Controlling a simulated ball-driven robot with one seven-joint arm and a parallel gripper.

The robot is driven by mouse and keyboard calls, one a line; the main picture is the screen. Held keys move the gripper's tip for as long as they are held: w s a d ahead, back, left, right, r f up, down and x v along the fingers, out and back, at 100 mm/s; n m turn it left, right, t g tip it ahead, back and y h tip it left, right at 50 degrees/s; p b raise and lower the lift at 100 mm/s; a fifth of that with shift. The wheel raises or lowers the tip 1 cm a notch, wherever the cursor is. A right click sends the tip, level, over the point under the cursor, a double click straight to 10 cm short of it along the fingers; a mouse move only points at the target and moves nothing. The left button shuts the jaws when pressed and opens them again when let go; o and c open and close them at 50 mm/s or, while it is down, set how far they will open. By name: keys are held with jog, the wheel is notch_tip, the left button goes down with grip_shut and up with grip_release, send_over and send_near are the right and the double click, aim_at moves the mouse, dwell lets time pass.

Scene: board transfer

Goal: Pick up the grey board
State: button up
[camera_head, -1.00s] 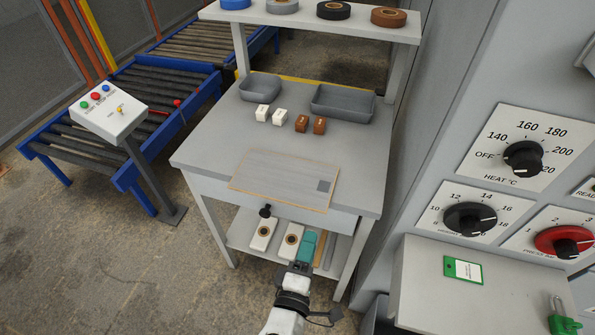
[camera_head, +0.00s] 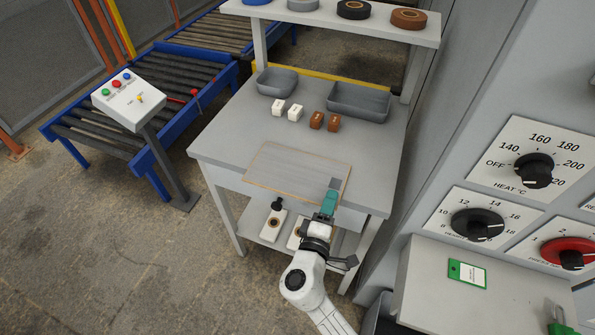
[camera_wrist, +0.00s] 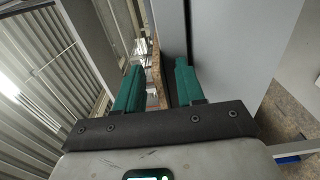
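The grey board (camera_head: 290,172), with thin brown edges, lies flat on the grey table (camera_head: 222,142), its near edge appearing to reach slightly past the table's front edge. My gripper (camera_head: 332,193) is at the board's near right corner, its teal fingers pointing at the table. In the wrist view my gripper (camera_wrist: 160,80) is open, a teal finger on each side. The board's brown edge (camera_wrist: 156,72) shows in the gap between the fingers. A clear space shows between the board and the right finger; I cannot tell whether the left finger touches it.
White blocks (camera_head: 287,110), brown blocks (camera_head: 325,121) and two grey bins (camera_head: 358,102) stand farther back on the table. A shelf with tape rolls (camera_head: 353,10) is above. A control panel (camera_head: 480,220) stands at the right, a roller conveyor (camera_head: 115,125) at the left.

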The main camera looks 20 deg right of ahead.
grip_shut()
dwell(0.3)
jog(key=shift+r, duration=0.1)
